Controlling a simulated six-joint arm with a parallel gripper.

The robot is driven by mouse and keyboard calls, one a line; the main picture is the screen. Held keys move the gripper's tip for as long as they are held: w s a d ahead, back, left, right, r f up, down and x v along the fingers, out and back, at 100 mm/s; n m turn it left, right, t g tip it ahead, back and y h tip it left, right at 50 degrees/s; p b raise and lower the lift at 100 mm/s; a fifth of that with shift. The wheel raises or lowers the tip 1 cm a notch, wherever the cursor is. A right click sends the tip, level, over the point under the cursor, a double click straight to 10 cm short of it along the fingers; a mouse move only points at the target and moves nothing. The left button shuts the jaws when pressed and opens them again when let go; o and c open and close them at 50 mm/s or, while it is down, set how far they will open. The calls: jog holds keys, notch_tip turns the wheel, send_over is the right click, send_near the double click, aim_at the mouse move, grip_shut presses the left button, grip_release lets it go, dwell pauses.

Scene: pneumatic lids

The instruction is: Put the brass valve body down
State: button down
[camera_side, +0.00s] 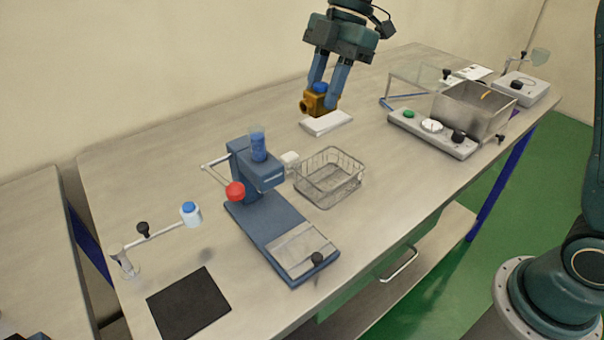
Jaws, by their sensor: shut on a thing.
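The brass valve body (308,105) is a small golden block with a blue top, near the back of the bench. My gripper (323,88) points down and is shut on it, with the blue-grey fingers at its sides. The valve body is at the back-left end of a flat white block (327,123). I cannot tell whether it touches the white block or hangs just above it.
A wire basket (330,177) and a blue press with a red knob (262,190) stand in front. A metal tank (474,110) with a control panel is at the right. A black mat (188,303) lies at front left. Bench left of the white block is clear.

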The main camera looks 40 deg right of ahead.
jog(key=d, duration=0.1)
jog(key=w+d, duration=0.1)
jog(key=d, duration=0.1)
jog(key=w+d, duration=0.1)
jog(key=d, duration=0.1)
jog(key=shift+d+f, duration=0.1)
jog(key=shift+f, duration=0.15)
jog(key=shift+f, duration=0.15)
send_over(324, 185)
jog(key=d, duration=0.2)
notch_tip(324, 185, down, 15)
jog(key=shift+a+f, duration=0.1)
jog(key=shift+f, duration=0.1)
jog(key=shift+f, duration=0.15)
jog(key=shift+f, duration=2)
jog(key=shift+f, duration=0.1)
jog(key=c, duration=1.1)
grip_release()
jog(key=shift+o, duration=0.2)
